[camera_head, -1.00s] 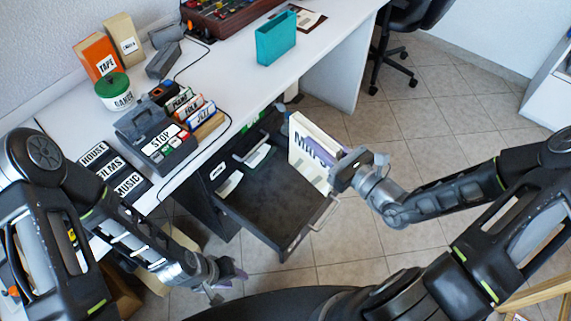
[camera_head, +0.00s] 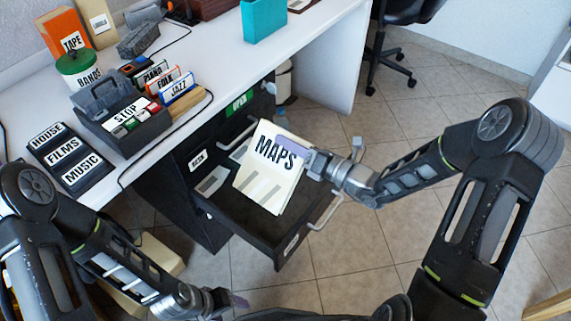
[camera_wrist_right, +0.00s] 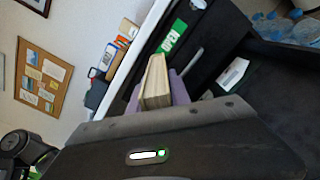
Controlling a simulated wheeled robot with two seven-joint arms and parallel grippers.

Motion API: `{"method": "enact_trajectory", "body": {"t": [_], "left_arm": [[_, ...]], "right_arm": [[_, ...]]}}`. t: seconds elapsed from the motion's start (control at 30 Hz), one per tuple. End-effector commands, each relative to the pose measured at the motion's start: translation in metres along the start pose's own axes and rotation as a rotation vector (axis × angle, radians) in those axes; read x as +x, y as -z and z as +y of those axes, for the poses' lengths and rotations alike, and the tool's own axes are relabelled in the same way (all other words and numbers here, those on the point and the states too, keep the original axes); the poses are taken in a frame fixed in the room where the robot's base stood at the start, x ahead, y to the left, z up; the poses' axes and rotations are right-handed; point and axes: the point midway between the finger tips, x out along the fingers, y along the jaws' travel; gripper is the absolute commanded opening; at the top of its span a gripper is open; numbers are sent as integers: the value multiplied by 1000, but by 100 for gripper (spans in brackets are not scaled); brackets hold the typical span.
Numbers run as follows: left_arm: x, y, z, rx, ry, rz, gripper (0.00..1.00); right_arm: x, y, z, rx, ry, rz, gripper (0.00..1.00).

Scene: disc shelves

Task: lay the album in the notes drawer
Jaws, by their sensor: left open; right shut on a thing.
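The album (camera_head: 262,185) is a cream book with "MAPS" in dark letters on its cover. My right gripper (camera_head: 296,158) is shut on its upper right part and holds it tilted over the open drawer (camera_head: 288,232). In the right wrist view the album's page edge (camera_wrist_right: 155,82) shows between the fingers. The drawer is dark with a pale handle and a small front label too small to read. I cannot tell whether the album touches the drawer's floor. My left gripper (camera_head: 228,302) is open and empty at the bottom, left of the drawer.
A green OPEN label (camera_head: 239,103) marks the cabinet.

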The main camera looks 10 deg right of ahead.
Motion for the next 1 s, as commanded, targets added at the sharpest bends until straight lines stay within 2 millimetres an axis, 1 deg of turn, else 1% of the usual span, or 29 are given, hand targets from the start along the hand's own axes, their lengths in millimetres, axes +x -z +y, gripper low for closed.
{"method": "enact_trajectory", "body": {"t": [0.03,0.1,0.43,0.67,0.87,1.0], "left_arm": [[15,0,-6,0,0,1,67],[20,0,-8,0,0,1,67],[18,0,-7,1,0,1,67],[22,1,-9,0,0,2,67],[33,4,-15,-4,4,9,67],[44,8,-23,-9,8,18,67]], "right_arm": [[5,10,-9,26,-9,4,0],[9,11,-11,58,-15,8,0],[11,9,-10,86,-16,11,0],[11,12,-13,86,-16,11,0],[11,21,-22,86,-16,11,0],[11,32,-31,85,-16,11,0]]}}
